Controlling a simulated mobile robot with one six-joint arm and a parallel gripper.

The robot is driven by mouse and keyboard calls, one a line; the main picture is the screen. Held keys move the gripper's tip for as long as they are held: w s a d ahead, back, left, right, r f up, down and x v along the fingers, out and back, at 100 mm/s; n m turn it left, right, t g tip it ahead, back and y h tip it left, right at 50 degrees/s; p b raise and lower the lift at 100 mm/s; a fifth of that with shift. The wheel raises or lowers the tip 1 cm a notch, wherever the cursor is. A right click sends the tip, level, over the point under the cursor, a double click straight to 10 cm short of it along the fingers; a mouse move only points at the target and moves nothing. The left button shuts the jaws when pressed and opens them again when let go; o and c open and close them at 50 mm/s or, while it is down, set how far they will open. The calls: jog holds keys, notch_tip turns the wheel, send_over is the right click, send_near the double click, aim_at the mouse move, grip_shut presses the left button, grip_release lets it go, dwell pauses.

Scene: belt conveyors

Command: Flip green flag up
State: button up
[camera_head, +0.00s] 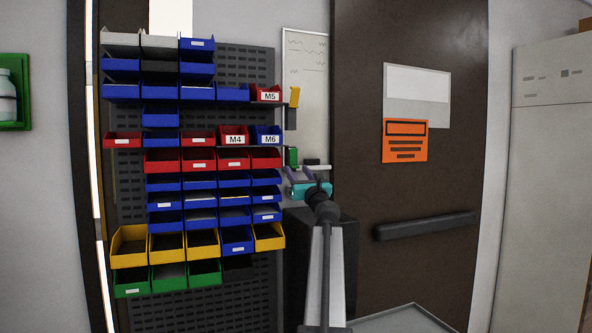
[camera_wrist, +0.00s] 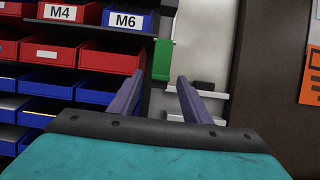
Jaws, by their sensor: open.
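The green flag (camera_head: 292,156) is a small green piece mounted at the right edge of the bin rack, just right of the M6 bin. In the wrist view, the green flag (camera_wrist: 162,62) hangs below a grey block, with its lower end close to my fingertips. My gripper (camera_head: 298,172) is a teal body with two purple fingers. In the wrist view, my gripper (camera_wrist: 160,79) is open and empty, its fingers spread to either side of and below the flag. I cannot tell whether a finger touches it.
A yellow flag (camera_head: 294,97) stands higher on the same rack edge beside the red M5 bin (camera_head: 266,93). The blue M6 bin (camera_wrist: 128,20) is close on the left. A whiteboard (camera_head: 305,75) with a ledge is behind, and a dark door (camera_head: 360,180) is to the right.

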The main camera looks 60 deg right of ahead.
jog(key=shift+x, duration=0.85)
grip_shut()
